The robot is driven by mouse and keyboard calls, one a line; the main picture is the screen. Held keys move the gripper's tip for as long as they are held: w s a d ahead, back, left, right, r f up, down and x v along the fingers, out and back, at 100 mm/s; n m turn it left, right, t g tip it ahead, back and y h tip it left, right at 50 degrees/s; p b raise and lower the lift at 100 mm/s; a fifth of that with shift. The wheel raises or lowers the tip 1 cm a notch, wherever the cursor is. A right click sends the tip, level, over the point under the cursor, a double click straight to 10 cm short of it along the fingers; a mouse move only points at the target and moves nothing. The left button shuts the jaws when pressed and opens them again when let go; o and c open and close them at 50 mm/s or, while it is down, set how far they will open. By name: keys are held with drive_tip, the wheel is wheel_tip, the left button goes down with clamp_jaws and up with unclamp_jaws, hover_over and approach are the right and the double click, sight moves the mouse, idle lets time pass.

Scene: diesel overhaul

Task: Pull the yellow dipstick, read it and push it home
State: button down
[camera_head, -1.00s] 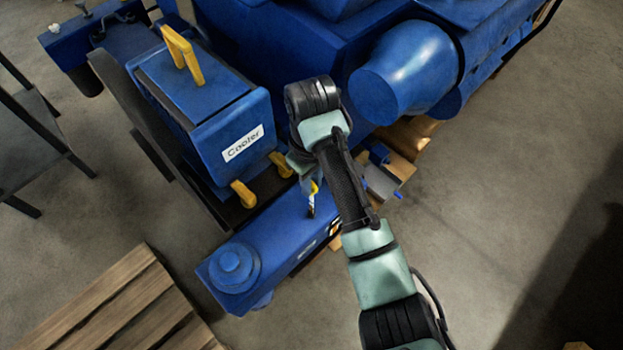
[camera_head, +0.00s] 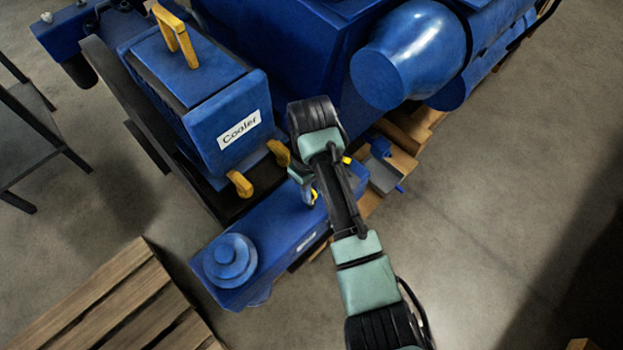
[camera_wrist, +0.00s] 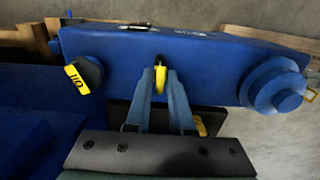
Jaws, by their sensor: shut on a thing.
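The yellow dipstick (camera_wrist: 160,80) has its looped handle between my gripper's fingertips (camera_wrist: 161,75) in the wrist view. My gripper is shut on it. How much of the stick is inside the housing is hidden. In the head view the dipstick (camera_head: 314,197) is a small yellow spot beside my wrist, over the long blue housing (camera_head: 275,245).
A cap with a yellow OIL tag (camera_wrist: 78,78) is left of my gripper in the wrist view; a round blue stepped cap (camera_wrist: 275,90) is right. The Cooler box (camera_head: 225,130) with yellow handles stands close by. A wooden pallet (camera_head: 110,310) lies at lower left.

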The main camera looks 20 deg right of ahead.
wheel_tip(320, 180, down, 3)
drive_tip(key=shift+r+b, duration=0.1)
drive_tip(key=shift+b, duration=0.2)
drive_tip(key=shift+a, duration=0.1)
drive_tip(key=c, duration=0.8)
unclamp_jaws()
drive_tip(key=shift+w, duration=0.1)
drive_tip(key=shift+r, duration=0.1)
wheel_tip(320, 180, up, 12)
drive_tip(key=p, duration=0.2)
drive_tip(key=shift+f+p, duration=0.2)
drive_tip(key=shift+p, duration=0.2)
drive_tip(key=shift+r+p, duration=0.5)
drive_tip(key=shift+r, duration=0.05)
